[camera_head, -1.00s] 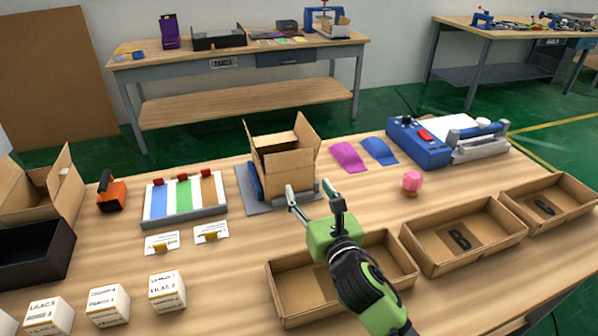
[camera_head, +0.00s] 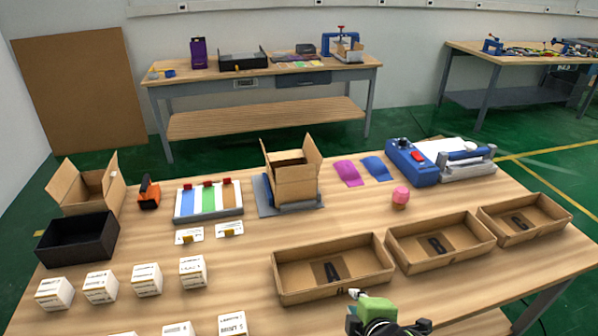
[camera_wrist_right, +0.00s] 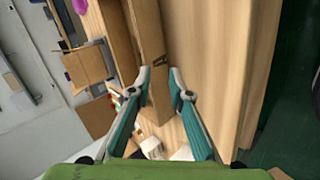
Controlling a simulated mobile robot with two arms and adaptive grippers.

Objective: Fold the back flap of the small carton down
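The small carton (camera_head: 294,184) stands open-topped on a grey plate (camera_head: 264,198) near the middle of the table. Its left flap (camera_head: 269,160) and right flap (camera_head: 312,154) stand up. A brown panel shows at the back of its dark opening; I cannot tell the back flap's exact angle. The carton also seems to show at the left of the right wrist view (camera_wrist_right: 84,66). My right gripper (camera_wrist_right: 159,76) is open and empty, its fingers apart. In the head view it is at the bottom edge, in front of tray A and well short of the carton. My left gripper is not in view.
Tray A (camera_head: 284,292), tray B (camera_head: 398,262) and tray C (camera_head: 492,232) line the right front. A colour-striped rack (camera_head: 208,216), black box (camera_head: 76,238) and small white boxes are left.

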